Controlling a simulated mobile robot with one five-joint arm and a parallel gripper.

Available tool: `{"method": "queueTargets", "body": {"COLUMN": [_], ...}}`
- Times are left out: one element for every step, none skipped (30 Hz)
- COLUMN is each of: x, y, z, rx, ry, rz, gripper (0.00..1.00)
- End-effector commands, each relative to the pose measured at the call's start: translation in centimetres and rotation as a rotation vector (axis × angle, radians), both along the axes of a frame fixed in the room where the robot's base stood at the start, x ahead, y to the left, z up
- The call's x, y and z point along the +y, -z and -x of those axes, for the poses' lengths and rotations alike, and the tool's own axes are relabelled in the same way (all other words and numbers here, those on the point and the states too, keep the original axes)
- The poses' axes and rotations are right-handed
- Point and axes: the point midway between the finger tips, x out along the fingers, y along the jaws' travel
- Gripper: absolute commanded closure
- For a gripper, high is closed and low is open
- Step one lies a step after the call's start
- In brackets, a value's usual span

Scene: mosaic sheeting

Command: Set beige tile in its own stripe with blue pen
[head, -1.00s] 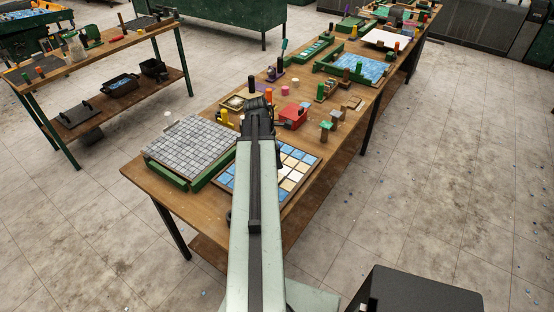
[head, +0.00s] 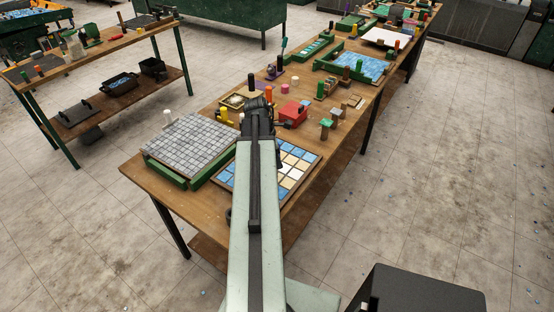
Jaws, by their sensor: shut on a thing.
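A framed tile board (head: 316,161) lies on the near bench, partly behind my arm. It shows blue, white and beige tiles; a beige tile (head: 289,183) is among those visible to the right of my arm. I cannot tell which beige tile is loose. My gripper (head: 258,106) is at the far end of my arm, near the board's far edge. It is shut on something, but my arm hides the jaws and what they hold. A thin bluish upright pen-like stick (head: 284,44) stands farther back; I cannot tell whether it is the blue pen.
A grey mosaic sheet (head: 192,143) lies on a green-edged stand left of my arm. A second bench (head: 100,45) is at the left. The floor at right is mostly clear.

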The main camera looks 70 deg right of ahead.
Motion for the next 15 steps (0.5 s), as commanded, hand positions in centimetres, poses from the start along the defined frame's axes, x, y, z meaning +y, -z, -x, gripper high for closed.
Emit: {"method": "queueTargets", "body": {"x": [0.0,0.0,0.0,0.0,0.0,0.0,0.0,0.0,0.0,0.0,0.0,0.0,0.0,0.0,0.0], "y": [-0.5,-0.7,-1.0,-1.3,-1.5,-1.8,-2.0,-2.2,-2.5,-2.7,-2.9,-3.2,-3.4,-3.6,-3.9], "z": [0.0,0.0,0.0,0.0,0.0,0.0,0.0,0.0,0.0,0.0,0.0,0.0,0.0,0.0,0.0], "rx": [0.000,0.000,0.000,0.000,0.000,0.000,0.000,0.000,0.000,0.000,0.000,0.000,0.000,0.000,0.000], "ry": [0.000,0.000,0.000,0.000,0.000,0.000,0.000,0.000,0.000,0.000,0.000,0.000,0.000,0.000,0.000], "rz": [0.000,0.000,0.000,0.000,0.000,0.000,0.000,0.000,0.000,0.000,0.000,0.000,0.000,0.000,0.000], "gripper": [1.00,1.00,1.00,1.00,1.00,1.00,1.00,1.00,1.00,1.00,1.00,1.00,1.00,1.00,1.00]}}
